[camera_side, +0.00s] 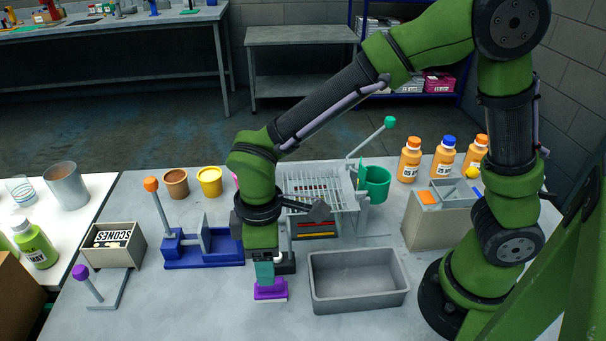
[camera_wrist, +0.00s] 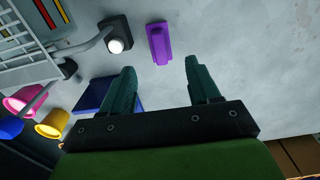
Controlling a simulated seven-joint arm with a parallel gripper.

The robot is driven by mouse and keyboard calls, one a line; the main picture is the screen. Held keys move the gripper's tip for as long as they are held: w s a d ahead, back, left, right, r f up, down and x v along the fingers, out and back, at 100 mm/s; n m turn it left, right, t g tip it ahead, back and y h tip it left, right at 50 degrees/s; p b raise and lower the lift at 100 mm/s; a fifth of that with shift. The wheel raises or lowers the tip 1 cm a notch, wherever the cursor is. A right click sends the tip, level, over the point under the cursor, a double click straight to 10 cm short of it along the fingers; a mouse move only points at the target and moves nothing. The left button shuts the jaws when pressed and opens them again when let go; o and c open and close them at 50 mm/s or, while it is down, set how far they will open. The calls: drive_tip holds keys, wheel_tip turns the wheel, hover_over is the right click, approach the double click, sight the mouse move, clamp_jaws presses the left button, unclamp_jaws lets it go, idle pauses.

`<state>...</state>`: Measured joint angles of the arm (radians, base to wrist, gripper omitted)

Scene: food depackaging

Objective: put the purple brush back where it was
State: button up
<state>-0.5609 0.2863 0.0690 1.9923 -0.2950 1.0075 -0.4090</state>
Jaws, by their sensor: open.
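The purple brush (camera_side: 270,290) lies on the grey table in front of my gripper, with a pale strip along its lower edge. In the wrist view the brush (camera_wrist: 159,43) is a purple block with a raised ridge, just beyond the fingertips and in line with the gap between them. My gripper (camera_side: 264,274) points down with its teal fingers low over the table. In the wrist view the gripper (camera_wrist: 161,65) has its fingers spread with nothing between them. Fingers and brush look apart. In the side view the fingers partly overlap the brush.
A black base with a white knob (camera_wrist: 115,45) stands close to the brush. An empty grey bin (camera_side: 357,290) is to the right, a blue fixture (camera_side: 205,255) to the left. A wire rack (camera_side: 318,187) is behind. A purple-knobbed stand (camera_side: 95,290) is far left.

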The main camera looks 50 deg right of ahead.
wheel_tip(320, 180, up, 2)
drive_tip(key=shift+r, duration=0.15)
drive_tip(key=s+d+r+m+t+y, duration=0.1)
drive_tip(key=s+d+r+m+t, duration=0.2)
drive_tip(key=d+r+m, duration=0.3)
drive_tip(key=s+d+r+m+t+y, duration=0.1)
drive_tip(key=s+d+r+m+t, duration=0.2)
drive_tip(key=d, duration=0.9)
wheel_tip(320, 180, up, 4)
drive_tip(key=m+t, duration=0.1)
drive_tip(key=m, duration=0.3)
drive_tip(key=shift+s+f, duration=0.2)
